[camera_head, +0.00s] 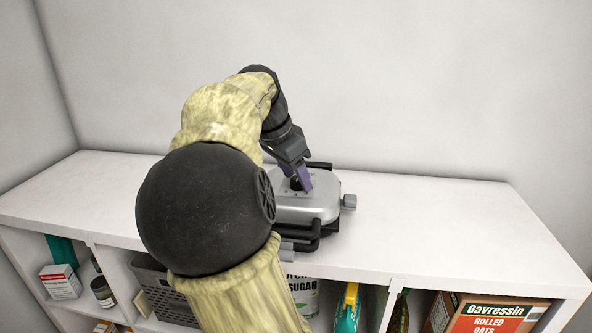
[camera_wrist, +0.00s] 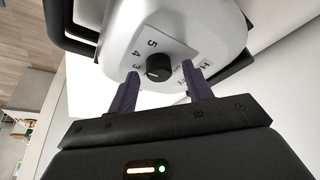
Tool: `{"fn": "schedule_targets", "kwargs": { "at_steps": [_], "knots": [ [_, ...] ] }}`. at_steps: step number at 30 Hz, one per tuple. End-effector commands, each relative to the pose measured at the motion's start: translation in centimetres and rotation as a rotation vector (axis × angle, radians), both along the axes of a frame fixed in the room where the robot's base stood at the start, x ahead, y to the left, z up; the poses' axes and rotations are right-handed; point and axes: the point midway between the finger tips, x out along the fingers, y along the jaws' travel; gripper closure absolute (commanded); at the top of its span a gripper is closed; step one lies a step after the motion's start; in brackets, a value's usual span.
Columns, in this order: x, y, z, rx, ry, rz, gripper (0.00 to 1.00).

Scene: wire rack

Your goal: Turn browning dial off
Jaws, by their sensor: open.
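A silver appliance with black handles (camera_head: 318,205) stands on the white shelf top in the head view, partly hidden behind my arm. In the wrist view its rounded silver lid (camera_wrist: 110,55) fills the upper middle. The black browning dial (camera_wrist: 158,67) sits on a grey plate with printed numbers, among them 5, 4 and 3. My gripper (camera_wrist: 163,80) is open, with its two purple fingers on either side of the dial and a gap to it on both sides. In the head view my gripper (camera_head: 299,180) reaches down onto the lid. Whether the fingertips touch the lid cannot be told.
The white shelf top (camera_head: 440,225) is clear to the right and far left. A plain wall stands behind. Compartments below hold a grey basket (camera_head: 160,290), a sugar container (camera_head: 303,296), a rolled oats box (camera_head: 495,315) and a small white-red box (camera_head: 60,283).

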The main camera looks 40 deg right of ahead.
Motion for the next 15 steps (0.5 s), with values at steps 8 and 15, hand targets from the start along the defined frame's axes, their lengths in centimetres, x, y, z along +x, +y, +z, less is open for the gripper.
{"fn": "schedule_targets", "kwargs": {
  "at_steps": [8, 15],
  "knots": [
    [-0.03, -0.16, -0.40, 0.000, 0.000, -0.001, 0.50],
    [-0.04, -0.18, -0.37, 0.000, 0.000, -0.002, 0.85]
  ]
}}
